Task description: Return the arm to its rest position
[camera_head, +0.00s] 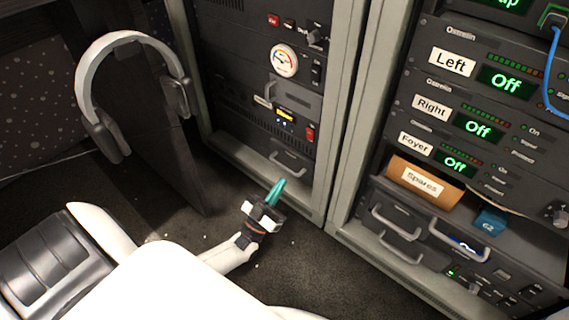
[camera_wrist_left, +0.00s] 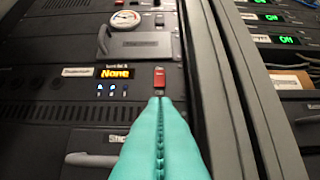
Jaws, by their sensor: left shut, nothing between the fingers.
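My left gripper (camera_head: 276,192) has teal fingers and is in front of the lower part of the left rack (camera_head: 231,86). Its fingers are shut with nothing between them. In the left wrist view the shut teal fingers (camera_wrist_left: 160,118) point up at the rack panel. Their tips appear just below a red rocker switch (camera_wrist_left: 159,78); I cannot tell whether they touch it. An orange display reading "None" (camera_wrist_left: 115,73) is to the left of the switch. My right gripper is in neither view.
The right rack has units labelled Left (camera_head: 452,62), Right (camera_head: 432,107) and Foyer (camera_head: 415,144), each showing "Off". A "Spares" box (camera_head: 424,184) and a blue item (camera_head: 490,221) sit below. Headphones (camera_head: 131,38) hang on a dark stand at left. Carpet floor (camera_head: 300,252) is open before the racks.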

